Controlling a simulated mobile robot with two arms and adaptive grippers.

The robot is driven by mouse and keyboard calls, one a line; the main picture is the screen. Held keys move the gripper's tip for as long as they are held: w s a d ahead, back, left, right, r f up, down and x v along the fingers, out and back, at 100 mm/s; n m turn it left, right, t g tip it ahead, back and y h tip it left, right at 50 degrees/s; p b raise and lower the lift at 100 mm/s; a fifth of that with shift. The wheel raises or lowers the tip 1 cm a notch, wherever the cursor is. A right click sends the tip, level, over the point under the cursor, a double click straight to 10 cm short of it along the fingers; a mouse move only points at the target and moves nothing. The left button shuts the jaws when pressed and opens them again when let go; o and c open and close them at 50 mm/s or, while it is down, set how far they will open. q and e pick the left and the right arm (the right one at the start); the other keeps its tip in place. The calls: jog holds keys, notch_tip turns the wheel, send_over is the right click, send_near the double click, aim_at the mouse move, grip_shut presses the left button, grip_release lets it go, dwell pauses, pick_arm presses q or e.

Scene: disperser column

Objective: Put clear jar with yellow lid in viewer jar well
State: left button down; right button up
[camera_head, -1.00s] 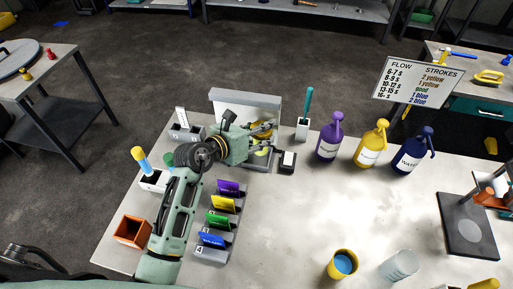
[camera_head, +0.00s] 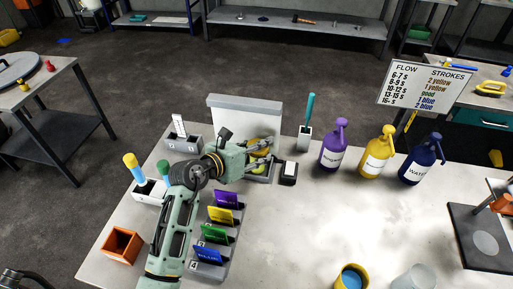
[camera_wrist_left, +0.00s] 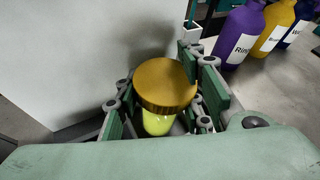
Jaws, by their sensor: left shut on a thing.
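The jar with the yellow lid shows in the left wrist view, its gold-yellow lid (camera_wrist_left: 166,86) on top and yellowish contents below. My left gripper (camera_wrist_left: 165,108) is shut on it, with a finger on each side. In the head view my left gripper (camera_head: 260,154) holds the jar (camera_head: 257,145) upright in front of the pale panel of the viewer (camera_head: 245,118). The well is hidden behind the gripper and jar, so I cannot tell whether the jar's bottom is seated. My right gripper is not in view.
A small black-and-white block (camera_head: 288,172) and a holder with a teal-handled tool (camera_head: 304,138) stand right of the viewer. Purple (camera_head: 333,153), yellow (camera_head: 376,158) and blue (camera_head: 421,164) bottles stand farther right. Coloured cards (camera_head: 222,215) sit near my left arm. The table's middle is clear.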

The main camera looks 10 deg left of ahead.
pick_arm(q)
jog(key=c, duration=1.6)
grip_release()
jog(key=shift+f, duration=0.1)
jog(key=o, duration=0.4)
jog(key=shift+o, duration=0.2)
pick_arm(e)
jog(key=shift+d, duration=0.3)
pick_arm(q)
jog(key=shift+r, duration=0.3)
jog(key=b+v, duration=0.1)
jog(key=v, duration=1.1)
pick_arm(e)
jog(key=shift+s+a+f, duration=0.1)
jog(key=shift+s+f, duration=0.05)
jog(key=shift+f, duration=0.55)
pick_arm(q)
jog(key=shift+f, duration=0.1)
